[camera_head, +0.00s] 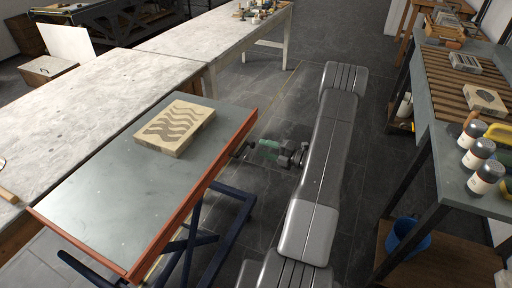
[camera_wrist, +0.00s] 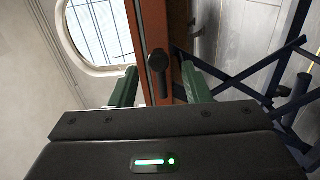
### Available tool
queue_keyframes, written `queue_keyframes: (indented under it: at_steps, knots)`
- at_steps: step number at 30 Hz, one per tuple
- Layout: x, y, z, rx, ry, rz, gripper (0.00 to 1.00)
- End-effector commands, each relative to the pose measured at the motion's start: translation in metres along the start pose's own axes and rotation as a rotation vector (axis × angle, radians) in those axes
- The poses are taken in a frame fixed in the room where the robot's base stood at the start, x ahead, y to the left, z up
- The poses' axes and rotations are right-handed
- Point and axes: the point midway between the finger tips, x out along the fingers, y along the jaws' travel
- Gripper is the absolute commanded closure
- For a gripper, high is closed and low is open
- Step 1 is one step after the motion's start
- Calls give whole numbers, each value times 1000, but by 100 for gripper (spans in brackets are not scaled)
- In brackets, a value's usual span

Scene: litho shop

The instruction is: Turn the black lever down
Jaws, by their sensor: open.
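The black lever (camera_wrist: 159,66) sits on the orange edge of the lift table, with a round knob at its pivot and a short bar running toward the bottom of the wrist picture. My gripper (camera_wrist: 159,73) is open, with one green finger on each side of the lever and nothing gripped. I cannot tell whether a finger touches it. In the head view my gripper (camera_head: 262,148) is at the table's right, orange-edged side. The lever is too small there to make out clearly.
The lift table (camera_head: 100,200) bears a printed stone slab (camera_head: 175,127) and stands on blue crossed legs (camera_head: 190,245). A long pale worktable (camera_head: 90,95) adjoins it at the left. A bench (camera_head: 450,165) with several jars stands at the right. Dark floor lies between.

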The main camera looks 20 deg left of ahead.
Motion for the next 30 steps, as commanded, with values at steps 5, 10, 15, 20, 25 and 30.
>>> queue_keyframes:
  at_steps: [5, 10, 15, 20, 25, 30]
  knots:
    - [-43, -1, 1, -1, -4, 0, 57]
    - [-70, -1, 1, 0, -4, 0, 57]
    - [-82, 0, 0, 0, -1, 0, 57]
    - [-84, 0, 0, 0, -1, 0, 57]
    - [-84, 0, 0, 0, 0, 0, 57]
    - [-76, 0, 0, 0, 2, 0, 57]
